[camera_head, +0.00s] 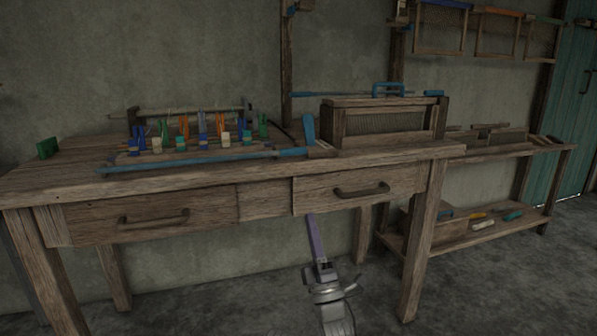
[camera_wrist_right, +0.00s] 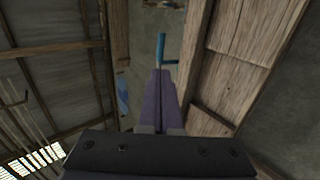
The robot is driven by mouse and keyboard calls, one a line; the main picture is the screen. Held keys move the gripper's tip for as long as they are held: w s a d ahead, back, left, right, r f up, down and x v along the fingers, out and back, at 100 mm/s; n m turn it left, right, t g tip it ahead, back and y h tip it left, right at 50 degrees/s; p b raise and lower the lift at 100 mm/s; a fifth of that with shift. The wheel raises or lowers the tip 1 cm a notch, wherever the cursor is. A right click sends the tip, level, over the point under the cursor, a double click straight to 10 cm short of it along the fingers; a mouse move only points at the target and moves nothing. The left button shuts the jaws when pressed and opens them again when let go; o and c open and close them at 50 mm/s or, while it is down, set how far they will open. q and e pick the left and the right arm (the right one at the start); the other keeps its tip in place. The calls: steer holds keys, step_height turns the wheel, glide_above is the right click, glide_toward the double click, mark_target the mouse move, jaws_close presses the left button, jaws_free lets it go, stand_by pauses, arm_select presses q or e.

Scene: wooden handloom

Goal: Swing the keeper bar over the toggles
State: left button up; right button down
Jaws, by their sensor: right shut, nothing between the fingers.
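A long blue bar (camera_head: 200,161), which looks like the keeper bar, lies along the bench's front edge. Its right end meets a wooden block (camera_head: 322,150). Just behind it stands a row of coloured toggles (camera_head: 202,127) in blue, orange, green and white, not covered by the bar. My right gripper (camera_head: 311,217), with purple fingers, points up in front of the bench, below the top and apart from the bar. Its fingers (camera_wrist_right: 159,73) are shut and empty in the right wrist view, with a blue piece (camera_wrist_right: 162,47) beyond them. My left gripper is not in view.
A blue upright handle (camera_head: 309,128) and a wooden frame (camera_head: 385,122) stand on the bench's right half. The bench (camera_head: 250,172) has two drawers with handles (camera_head: 362,190) close to my right gripper. The floor in front is clear.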

steer(key=p+x, duration=1)
steer(key=x, duration=0.4)
steer(key=shift+p, duration=0.35)
